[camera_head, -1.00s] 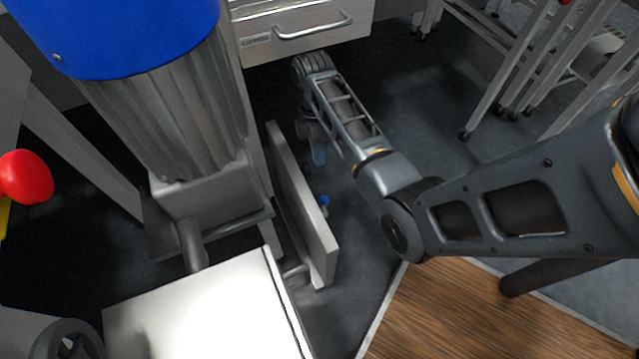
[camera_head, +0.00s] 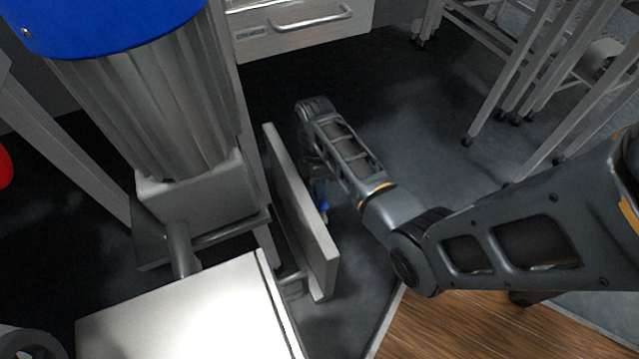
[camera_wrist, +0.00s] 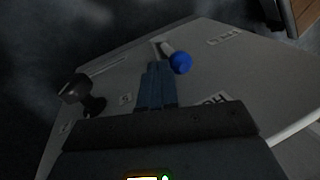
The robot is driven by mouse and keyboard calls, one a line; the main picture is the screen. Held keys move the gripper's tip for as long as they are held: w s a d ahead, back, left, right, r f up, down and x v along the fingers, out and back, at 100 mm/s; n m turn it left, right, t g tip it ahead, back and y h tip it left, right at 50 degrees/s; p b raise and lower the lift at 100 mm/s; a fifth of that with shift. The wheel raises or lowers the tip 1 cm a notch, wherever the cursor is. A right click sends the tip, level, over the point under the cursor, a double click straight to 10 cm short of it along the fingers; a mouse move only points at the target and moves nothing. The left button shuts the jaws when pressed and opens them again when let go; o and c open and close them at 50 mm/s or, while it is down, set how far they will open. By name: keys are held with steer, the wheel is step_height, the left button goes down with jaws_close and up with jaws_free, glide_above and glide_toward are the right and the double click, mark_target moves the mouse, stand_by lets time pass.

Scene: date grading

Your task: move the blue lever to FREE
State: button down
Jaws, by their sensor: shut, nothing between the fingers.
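The blue lever's round knob (camera_wrist: 180,63) sits on a short pale stem on a grey panel (camera_wrist: 120,75) in the wrist view. In the head view a small blue knob (camera_head: 324,206) shows just right of the upright panel (camera_head: 300,205). My gripper (camera_wrist: 158,66) is shut and empty, its bluish fingers close beside the knob on its left. I cannot tell whether they touch it. In the head view the fingertips are mostly hidden behind my wrist and the knob. Printed labels lie near the lever, one at the upper right and one beside the fingers; their words are not clearly readable.
A dark knob (camera_wrist: 75,90) stands out from the panel at left in the wrist view. A grey ribbed machine with a blue top (camera_head: 110,20) and a pale flat box (camera_head: 190,315) stand left of the panel. A drawer (camera_head: 300,25) is behind.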

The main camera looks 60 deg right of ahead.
steer(key=shift+r, duration=0.1)
stand_by(0.3)
steer(key=s+t+p, duration=0.1)
steer(key=p, duration=0.1)
steer(key=s+a+h+p, duration=0.1)
steer(key=p, duration=0.1)
steer(key=shift+a+r+t+p, duration=0.2)
steer(key=shift+r+t+p, duration=0.2)
steer(key=s+a+f+t+h+b, duration=0.2)
steer(key=s+a+f+t+h, duration=0.4)
steer(key=s+f+t, duration=0.2)
steer(key=shift+s+a+f, duration=0.15)
steer(key=shift+s+a, duration=0.05)
steer(key=shift+s, duration=0.55)
steer(key=shift+f, duration=0.15)
stand_by(0.6)
steer(key=shift+s, duration=0.1)
